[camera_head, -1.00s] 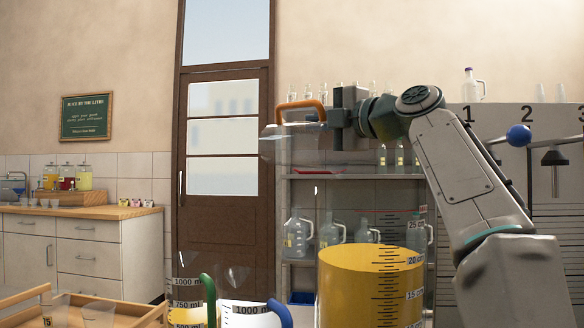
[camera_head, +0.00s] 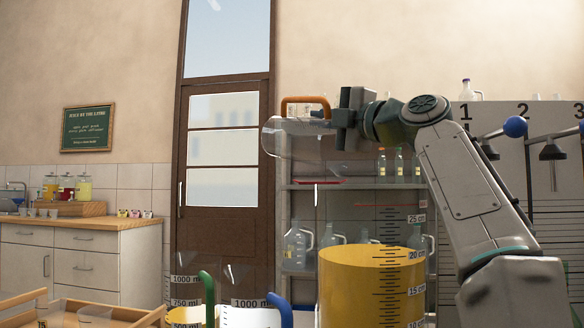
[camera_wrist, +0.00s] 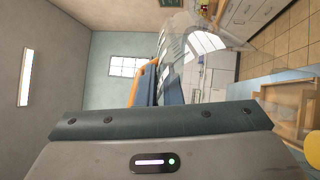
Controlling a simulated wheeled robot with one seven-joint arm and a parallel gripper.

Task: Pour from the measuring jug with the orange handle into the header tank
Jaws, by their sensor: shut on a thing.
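The clear measuring jug (camera_head: 284,142) with the orange handle (camera_head: 304,100) is up in the air in the head view, tipped well over, its handle on top and one end toward the left. My gripper (camera_head: 330,120) is shut on it from the right. The wrist view also shows the clear jug (camera_wrist: 196,42) and orange handle beyond my fingers. I cannot make out liquid in the jug or a stream. The large clear cylinder with a cm scale, apparently the header tank (camera_head: 405,222), stands below and to the right, holding yellow liquid to about 20 cm.
A green-handled jug (camera_head: 207,290) with yellow liquid and a blue-handled jug (camera_head: 286,315) with white contents stand left of the tank. A wooden tray (camera_head: 140,318) is at lower left. Shelves (camera_head: 335,186) with bottles stand behind. Blue-knobbed levers (camera_head: 515,127) are at right.

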